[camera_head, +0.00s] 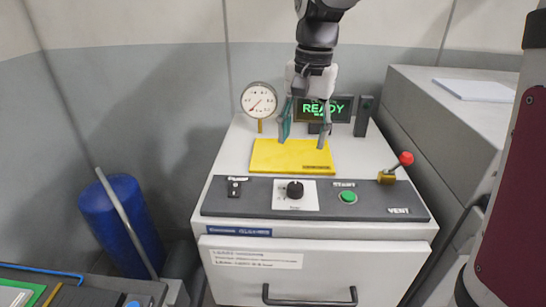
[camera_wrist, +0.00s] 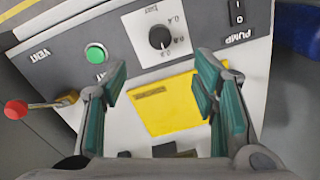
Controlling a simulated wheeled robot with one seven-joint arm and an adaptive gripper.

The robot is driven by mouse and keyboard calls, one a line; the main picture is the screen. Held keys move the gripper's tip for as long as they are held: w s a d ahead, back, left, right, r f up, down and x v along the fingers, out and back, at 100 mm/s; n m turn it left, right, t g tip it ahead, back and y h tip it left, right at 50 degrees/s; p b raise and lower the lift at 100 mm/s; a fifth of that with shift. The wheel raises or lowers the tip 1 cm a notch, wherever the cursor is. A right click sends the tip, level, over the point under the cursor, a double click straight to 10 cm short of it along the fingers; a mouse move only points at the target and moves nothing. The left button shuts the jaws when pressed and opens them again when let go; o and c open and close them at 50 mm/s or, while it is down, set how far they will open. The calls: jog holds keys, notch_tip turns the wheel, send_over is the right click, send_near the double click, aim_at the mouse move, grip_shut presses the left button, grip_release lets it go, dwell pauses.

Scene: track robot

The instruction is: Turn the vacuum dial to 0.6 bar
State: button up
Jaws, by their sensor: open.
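The vacuum dial is a black round knob (camera_head: 295,190) on a white scale plate (camera_head: 310,197), in the middle of the dark front panel. In the wrist view the knob (camera_wrist: 160,38) sits at the top, with scale numbers around it. Its exact setting is too small to read surely. My gripper (camera_head: 305,142) is open and empty, pointing down above the yellow plate, behind the dial and apart from it. In the wrist view its teal-padded fingers (camera_wrist: 160,88) stand wide apart. A round pressure gauge (camera_head: 259,100) with a red needle stands at the back left.
The yellow plate (camera_head: 270,155) lies on the machine top. The panel has a pump switch (camera_head: 235,188), a green start button (camera_head: 348,197) and a red-knobbed vent lever (camera_head: 405,159). A READY display (camera_head: 340,107) stands behind my gripper. A drawer handle (camera_head: 310,301) projects in front.

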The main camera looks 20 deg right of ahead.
aim_at(296, 186)
jog(key=f, duration=0.9)
jog(key=f+p, duration=0.1)
jog(key=f, duration=0.3)
jog(key=shift+w+a+f, duration=0.2)
jog(key=shift+a+f, duration=0.05)
jog(key=shift+f, duration=0.1)
jog(key=c, duration=1.2)
